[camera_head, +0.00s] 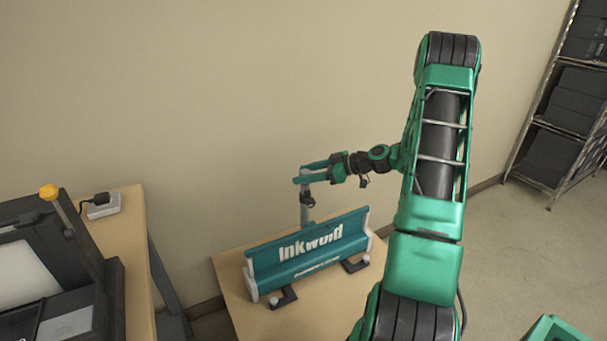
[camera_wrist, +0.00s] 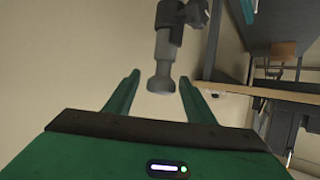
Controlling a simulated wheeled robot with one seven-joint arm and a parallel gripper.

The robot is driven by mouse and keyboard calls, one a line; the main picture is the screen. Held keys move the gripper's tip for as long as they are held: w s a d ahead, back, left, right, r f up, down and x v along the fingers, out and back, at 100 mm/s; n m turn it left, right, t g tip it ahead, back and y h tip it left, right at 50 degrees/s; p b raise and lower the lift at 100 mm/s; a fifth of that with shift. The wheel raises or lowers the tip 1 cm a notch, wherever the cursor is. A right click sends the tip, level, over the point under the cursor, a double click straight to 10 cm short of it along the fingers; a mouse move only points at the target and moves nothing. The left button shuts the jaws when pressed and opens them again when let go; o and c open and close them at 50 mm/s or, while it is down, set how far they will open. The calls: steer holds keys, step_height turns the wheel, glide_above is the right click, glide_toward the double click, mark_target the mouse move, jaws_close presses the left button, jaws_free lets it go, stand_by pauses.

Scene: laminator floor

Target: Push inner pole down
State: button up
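The grey pole stands upright behind the teal Inkwold banner stand (camera_head: 310,248). Its thinner inner pole (camera_head: 304,187) rises from a dark clamp (camera_head: 308,199) on the thicker outer pole (camera_head: 304,213). My gripper (camera_head: 300,173) is at the top of the pole, its fingers pointing left. In the wrist view, the inner pole (camera_wrist: 161,65) ends in a flared cap between the two green fingers, with a gap on each side. The clamp knob (camera_wrist: 194,12) also shows there. My gripper is open; whether a finger touches the pole cannot be told.
The stand rests on a small wooden table (camera_head: 238,308). Left of it is a desk (camera_head: 135,235) with a dark machine (camera_head: 75,265) and a white power box (camera_head: 103,207). A wall is close behind. A shelf (camera_head: 555,130) stands far right, with clear floor before it.

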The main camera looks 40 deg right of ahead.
steer(key=shift+r, duration=0.15)
steer(key=v, duration=1)
steer(key=shift+s+d, duration=0.2)
steer(key=shift+s, duration=0.05)
steer(key=s+a+r+m+g+h, duration=0.2)
steer(key=s+a+m+g+h, duration=0.2)
steer(key=s+a+g, duration=0.55)
steer(key=s+a+r+m+h, duration=0.1)
steer(key=s+a+m, duration=0.1)
steer(key=s, duration=0.5)
steer(key=s+a+r+m+h, duration=0.1)
steer(key=s+a+r+m, duration=0.1)
steer(key=s+m, duration=0.2)
steer(key=s+a+r+m+g+h, duration=0.1)
steer(key=s+m, duration=0.3)
steer(key=s, duration=0.6)
steer(key=shift+s+a+r+h, duration=0.35)
steer(key=shift+a+r+h, duration=0.15)
steer(key=shift+a, duration=0.15)
